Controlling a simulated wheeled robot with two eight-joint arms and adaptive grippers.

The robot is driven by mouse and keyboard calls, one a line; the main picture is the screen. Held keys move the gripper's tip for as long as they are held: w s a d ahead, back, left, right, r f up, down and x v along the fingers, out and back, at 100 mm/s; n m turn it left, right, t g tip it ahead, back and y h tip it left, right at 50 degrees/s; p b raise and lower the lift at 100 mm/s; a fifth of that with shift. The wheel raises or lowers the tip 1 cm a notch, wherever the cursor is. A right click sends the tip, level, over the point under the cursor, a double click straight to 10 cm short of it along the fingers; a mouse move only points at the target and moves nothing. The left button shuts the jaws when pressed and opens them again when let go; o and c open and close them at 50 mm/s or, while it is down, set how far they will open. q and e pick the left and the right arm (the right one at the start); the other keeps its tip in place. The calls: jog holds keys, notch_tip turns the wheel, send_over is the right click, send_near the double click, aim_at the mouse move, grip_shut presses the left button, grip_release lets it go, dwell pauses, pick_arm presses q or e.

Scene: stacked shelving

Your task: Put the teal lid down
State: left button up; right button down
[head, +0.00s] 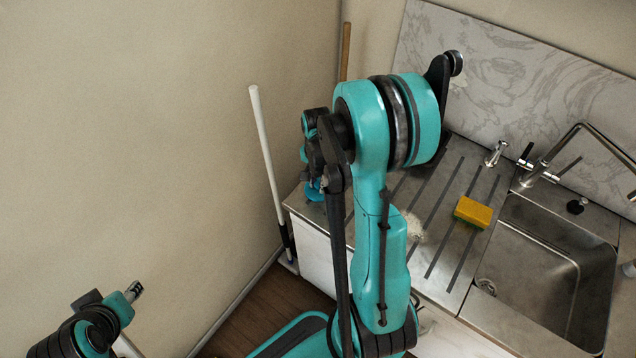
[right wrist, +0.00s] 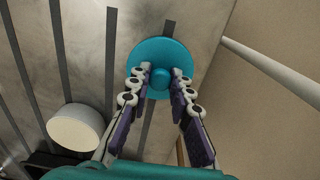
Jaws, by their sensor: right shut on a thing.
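The teal lid (right wrist: 152,52) is a round disc with a small knob, in front of my right gripper in the right wrist view. My right gripper (right wrist: 160,82) is shut on the lid's knob. In the head view the right gripper (head: 316,172) hangs at the left end of the metal counter, with part of the teal lid (head: 313,190) showing below it. The lid is over the ribbed counter; I cannot tell whether it touches it. The arm hides part of the counter.
The metal drainboard (head: 470,185) has dark strips and a yellow sponge (head: 473,212). The sink (head: 540,260) and tap (head: 575,135) are at the right. A white round thing (right wrist: 75,130) stands near the lid. A white pole (head: 266,150) leans beside the counter.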

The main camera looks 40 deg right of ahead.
aim_at(318, 184)
jog(key=c, duration=1.4)
grip_release()
jog(key=shift+f, duration=0.1)
jog(key=shift+o, duration=0.2)
notch_tip(318, 184, up, 11)
jog(key=p, duration=0.3)
jog(key=s+a+r+n+t, duration=0.3)
jog(key=a+r+n, duration=0.2)
jog(key=a+n, duration=0.2)
jog(key=s+a+r+n+t, duration=0.3)
jog(key=a+n, duration=0.4)
jog(key=a, duration=0.3)
jog(key=shift+s+a+r+n+t, duration=0.35)
jog(key=shift+r+t, duration=0.25)
jog(key=shift+r, duration=0.3)
